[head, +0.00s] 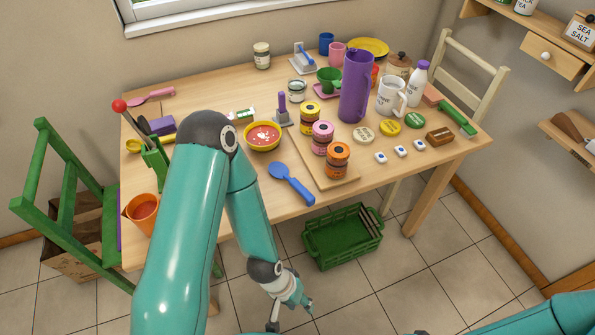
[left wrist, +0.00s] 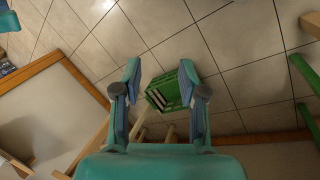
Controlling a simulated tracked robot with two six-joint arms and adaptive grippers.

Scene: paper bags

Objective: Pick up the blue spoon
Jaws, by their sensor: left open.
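The blue spoon (head: 291,183) lies near the front edge of the wooden table in the head view, its bowl toward the back left and its handle toward the front right. It is apart from any gripper. My left gripper (head: 290,310) is below and in front of the table edge, over the floor. In the left wrist view my left gripper (left wrist: 160,100) is open, with nothing between its fingers. The spoon does not show in that view. My right gripper is not in view.
A board with stacked jars (head: 337,158) stands right of the spoon, and a yellow bowl (head: 262,136) behind it. A tall purple pitcher (head: 355,88) stands farther back. A green crate (head: 343,236) sits on the floor. A green chair (head: 62,195) is at left.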

